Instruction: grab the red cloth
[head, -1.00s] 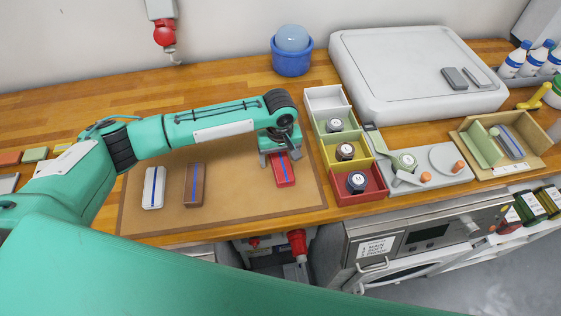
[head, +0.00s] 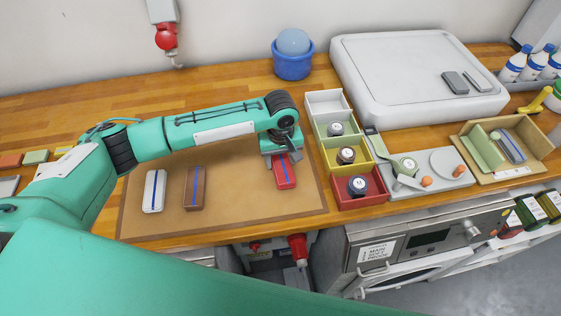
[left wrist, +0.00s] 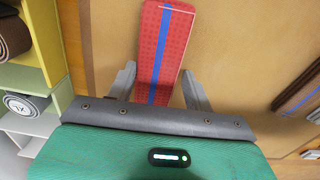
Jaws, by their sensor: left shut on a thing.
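The red cloth (head: 285,177) is a folded flat strip with a blue stripe, lying on the right part of the brown mat (head: 240,220). My left gripper (head: 281,157) is over its far end and shut on it. In the left wrist view the red cloth (left wrist: 161,45) runs between the two grey fingers of my left gripper (left wrist: 160,78). A white folded cloth (head: 154,190) and a brown folded cloth (head: 194,187), both with blue stripes, lie to the left. My right gripper is not in view.
A blue bucket (head: 293,66) and a large white case (head: 400,75) stand behind.

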